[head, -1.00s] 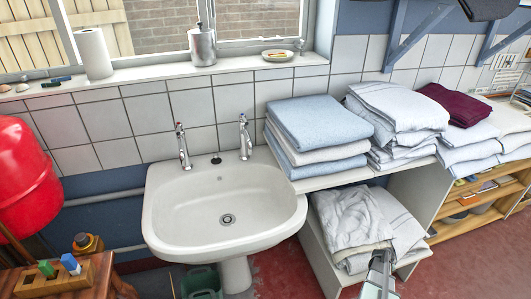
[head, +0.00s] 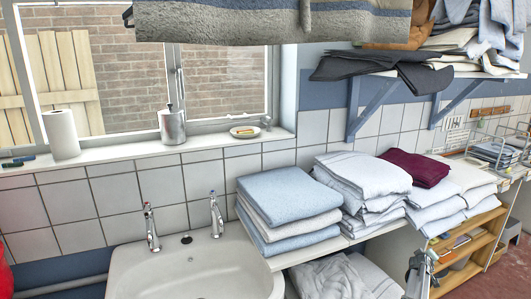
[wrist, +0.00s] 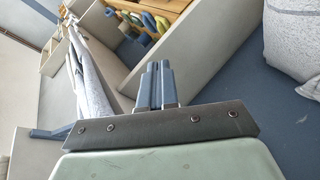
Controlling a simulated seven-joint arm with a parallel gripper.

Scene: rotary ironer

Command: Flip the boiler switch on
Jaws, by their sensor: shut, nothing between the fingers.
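I cannot make out a boiler switch in either view. My gripper (head: 416,268) shows at the lower right of the head view, in front of the white laundry shelf unit. In the wrist view my gripper (wrist: 156,84) has its two fingers together, with nothing between them. The fingers point toward shelf boards with no switch near their tips.
A sink (head: 185,277) stands at the lower left, under a window sill (head: 110,158). Folded blue towels (head: 287,200) and white linen (head: 365,180) lie on the counter. An open wooden shelf (head: 468,245) is at the right. Cloths (head: 385,72) hang over a high wall shelf.

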